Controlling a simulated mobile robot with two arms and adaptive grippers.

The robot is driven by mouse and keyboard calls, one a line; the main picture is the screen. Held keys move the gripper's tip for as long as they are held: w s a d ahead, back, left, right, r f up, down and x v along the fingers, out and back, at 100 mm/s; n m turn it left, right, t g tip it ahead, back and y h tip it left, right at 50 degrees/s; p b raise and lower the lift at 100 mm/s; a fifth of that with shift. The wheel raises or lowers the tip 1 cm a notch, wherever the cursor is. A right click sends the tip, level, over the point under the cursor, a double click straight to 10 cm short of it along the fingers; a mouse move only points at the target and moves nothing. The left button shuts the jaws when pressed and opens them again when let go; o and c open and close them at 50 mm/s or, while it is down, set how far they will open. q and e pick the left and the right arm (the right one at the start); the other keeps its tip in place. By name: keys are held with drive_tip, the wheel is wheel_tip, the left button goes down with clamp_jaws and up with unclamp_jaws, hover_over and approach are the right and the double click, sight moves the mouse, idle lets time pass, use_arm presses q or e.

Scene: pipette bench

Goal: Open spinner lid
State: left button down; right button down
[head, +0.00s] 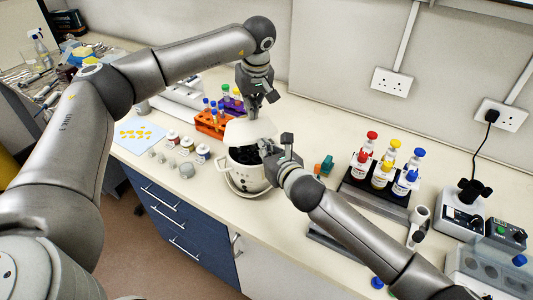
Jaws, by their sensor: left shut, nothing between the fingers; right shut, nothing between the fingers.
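The spinner (249,178) is a small white, round-bodied machine standing near the front edge of the bench. Its pale lid (246,132) is raised at the back, and the dark interior (243,155) shows below it. My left gripper (253,105) is shut and empty, pointing down just above and behind the raised lid. I cannot tell whether it touches the lid. My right gripper (270,150) is shut and empty at the right side of the spinner, close to the lid and rim. It hides part of the spinner's right side.
Orange and purple tube racks (209,125) stand behind the spinner to the left. Small jars (203,153) and weights (187,170) lie left of it. A black rack of colour-capped bottles (372,188) stands to the right. The bench's front edge is close to the spinner.

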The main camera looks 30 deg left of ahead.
use_arm(q)
drive_tip(key=shift+a+f, duration=0.15)
drive_tip(key=shift+f, duration=0.05)
use_arm(e)
drive_tip(key=shift+w+a+r, duration=0.15)
drive_tip(key=shift+r, duration=0.2)
use_arm(q)
drive_tip(key=c, duration=2.2)
unclamp_jaws()
